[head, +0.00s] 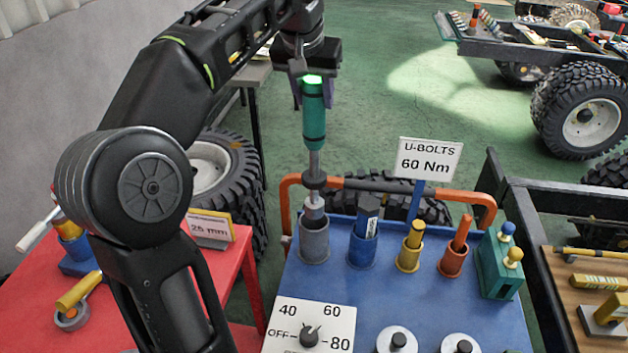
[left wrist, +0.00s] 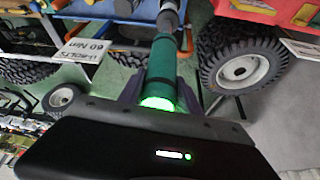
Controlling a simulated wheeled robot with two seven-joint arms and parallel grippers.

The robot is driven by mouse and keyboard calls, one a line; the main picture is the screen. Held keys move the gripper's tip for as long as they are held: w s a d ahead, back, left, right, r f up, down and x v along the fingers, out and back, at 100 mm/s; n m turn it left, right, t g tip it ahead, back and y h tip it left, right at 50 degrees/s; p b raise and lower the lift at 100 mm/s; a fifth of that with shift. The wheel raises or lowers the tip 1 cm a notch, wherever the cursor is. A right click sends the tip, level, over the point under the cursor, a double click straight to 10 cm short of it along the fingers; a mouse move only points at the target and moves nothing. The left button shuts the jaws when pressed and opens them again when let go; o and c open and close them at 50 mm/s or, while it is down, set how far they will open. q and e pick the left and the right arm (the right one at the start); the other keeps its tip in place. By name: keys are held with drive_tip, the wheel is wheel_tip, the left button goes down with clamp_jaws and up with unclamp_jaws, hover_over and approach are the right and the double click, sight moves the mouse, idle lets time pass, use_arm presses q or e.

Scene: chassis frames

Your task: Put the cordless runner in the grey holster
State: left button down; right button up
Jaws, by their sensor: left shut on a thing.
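The cordless runner (head: 314,115) has a green handle with a lit green top, a grey shaft and a dark collar. It hangs nearly upright from my left gripper (head: 312,78), which is shut on the handle's upper part. In the left wrist view the green handle (left wrist: 161,70) sits between the fingers of the left gripper (left wrist: 158,100). The grey holster (head: 314,243) stands at the back left of the blue bench top. The runner's lower end overlaps the holster's mouth in the head view; I cannot tell whether it is inside or just above. My right gripper is not in view.
Right of the grey holster stand a blue holster (head: 363,250), a yellow one (head: 408,258) and an orange one (head: 453,262), each filled. An orange rail (head: 470,196) with a dark bar runs behind. A U-bolts sign (head: 428,159) and a dial panel (head: 285,315) stand nearby.

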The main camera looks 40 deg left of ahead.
sight(313, 153)
use_arm(q)
wheel_tip(313, 153, down, 10)
drive_tip(key=shift+f, duration=0.35)
drive_tip(key=shift+f+p, duration=0.3)
drive_tip(key=shift+f, duration=1.6)
drive_tip(key=shift+f, duration=0.1)
drive_tip(key=c, duration=0.8)
unclamp_jaws()
drive_tip(key=shift+c, duration=0.2)
drive_tip(key=b+v, duration=0.1)
drive_tip(key=v, duration=1.1)
